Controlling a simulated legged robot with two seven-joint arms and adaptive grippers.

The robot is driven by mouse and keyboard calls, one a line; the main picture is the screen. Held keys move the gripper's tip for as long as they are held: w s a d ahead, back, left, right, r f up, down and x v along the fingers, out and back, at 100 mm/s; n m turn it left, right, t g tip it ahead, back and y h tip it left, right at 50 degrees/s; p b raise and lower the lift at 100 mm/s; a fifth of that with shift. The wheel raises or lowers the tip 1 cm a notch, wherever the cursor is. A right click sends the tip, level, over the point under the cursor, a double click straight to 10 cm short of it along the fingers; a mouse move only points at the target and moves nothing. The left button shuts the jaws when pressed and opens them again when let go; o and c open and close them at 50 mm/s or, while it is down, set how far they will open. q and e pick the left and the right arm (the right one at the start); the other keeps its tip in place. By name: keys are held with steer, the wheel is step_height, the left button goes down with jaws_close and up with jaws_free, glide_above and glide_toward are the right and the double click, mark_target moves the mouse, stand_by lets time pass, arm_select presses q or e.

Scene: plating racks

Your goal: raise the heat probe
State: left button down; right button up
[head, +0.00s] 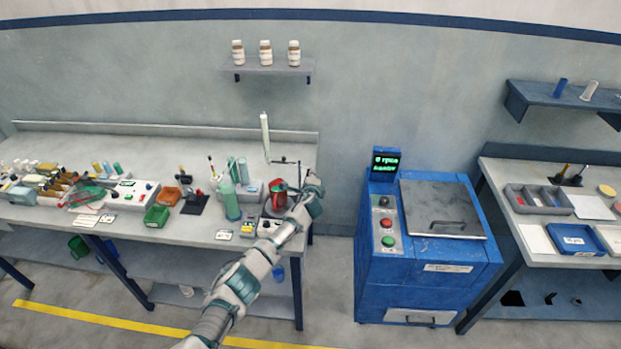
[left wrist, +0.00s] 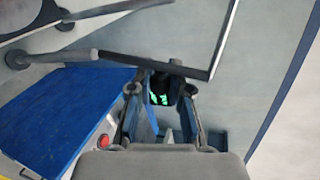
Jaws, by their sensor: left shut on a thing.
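The heat probe (head: 265,133) is a pale upright rod that stands over the small heater unit at the right end of the left bench. A thin dark arm (head: 284,162) runs right from it, above a red vessel (head: 279,192). My left gripper (head: 312,184) is at the right end of this arm, and the fingers hide the spot they hold. In the left wrist view the dark arm (left wrist: 160,65) crosses at the fingertips of my left gripper (left wrist: 161,88), which is shut on it. My right gripper is in neither view.
A green bottle (head: 229,198) and racks of tubes stand left of the heater. A blue machine (head: 430,268) with a lit display (head: 385,163) stands right of the bench, across a gap. A shelf (head: 268,69) with jars hangs above.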

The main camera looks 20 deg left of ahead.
arm_select(q)
steer(key=shift+d+f, duration=0.1)
steer(key=shift+f, duration=0.1)
steer(key=c, duration=1.1)
jaws_free()
steer(key=shift+o, duration=0.2)
steer(key=shift+w, duration=0.15)
steer(key=shift+r, duration=0.1)
steer(key=shift+s+d, duration=0.1)
steer(key=shift+s, duration=0.15)
steer(key=v, duration=1.1)
steer(key=shift+s+d, duration=0.1)
